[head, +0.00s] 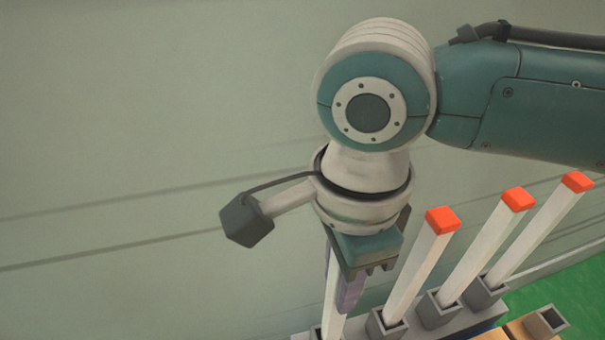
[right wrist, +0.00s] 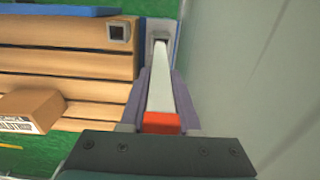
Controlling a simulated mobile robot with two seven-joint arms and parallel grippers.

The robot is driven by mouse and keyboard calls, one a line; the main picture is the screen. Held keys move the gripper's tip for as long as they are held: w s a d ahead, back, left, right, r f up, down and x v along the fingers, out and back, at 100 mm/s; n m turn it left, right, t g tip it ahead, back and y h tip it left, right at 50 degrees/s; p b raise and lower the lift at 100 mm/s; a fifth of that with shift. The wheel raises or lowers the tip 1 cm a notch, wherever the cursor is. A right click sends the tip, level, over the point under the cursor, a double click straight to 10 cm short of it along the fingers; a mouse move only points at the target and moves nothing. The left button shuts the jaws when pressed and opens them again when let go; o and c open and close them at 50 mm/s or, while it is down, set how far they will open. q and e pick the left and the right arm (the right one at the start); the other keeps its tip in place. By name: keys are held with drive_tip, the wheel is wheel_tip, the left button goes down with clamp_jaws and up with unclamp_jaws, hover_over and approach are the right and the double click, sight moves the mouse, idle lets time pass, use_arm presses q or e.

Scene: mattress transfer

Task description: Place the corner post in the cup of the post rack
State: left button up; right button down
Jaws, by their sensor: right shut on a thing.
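My right gripper (head: 347,290) is shut on a white corner post (head: 332,300) with an orange-red top. The post (right wrist: 160,90) also shows between the purple fingers in the right wrist view, its top (right wrist: 162,122) near the camera. It stands about upright. Its far end meets a grey cup (right wrist: 160,46) of the post rack; I cannot tell how deep it sits. In the head view the post's lower end is cut off by the frame edge. My left gripper is not in view.
Three more white posts with orange-red tops (head: 441,220) (head: 518,199) (head: 577,181) stand tilted in the picture in rack cups (head: 387,324) to the right. A wooden slatted platform (right wrist: 75,65) with a grey socket (right wrist: 118,32) and a cardboard box (right wrist: 30,108) lie beside the rack. A plain wall (right wrist: 250,70) is close by.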

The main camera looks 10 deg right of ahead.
drive_tip(key=c, duration=0.6)
unclamp_jaws()
drive_tip(key=shift+c, duration=0.2)
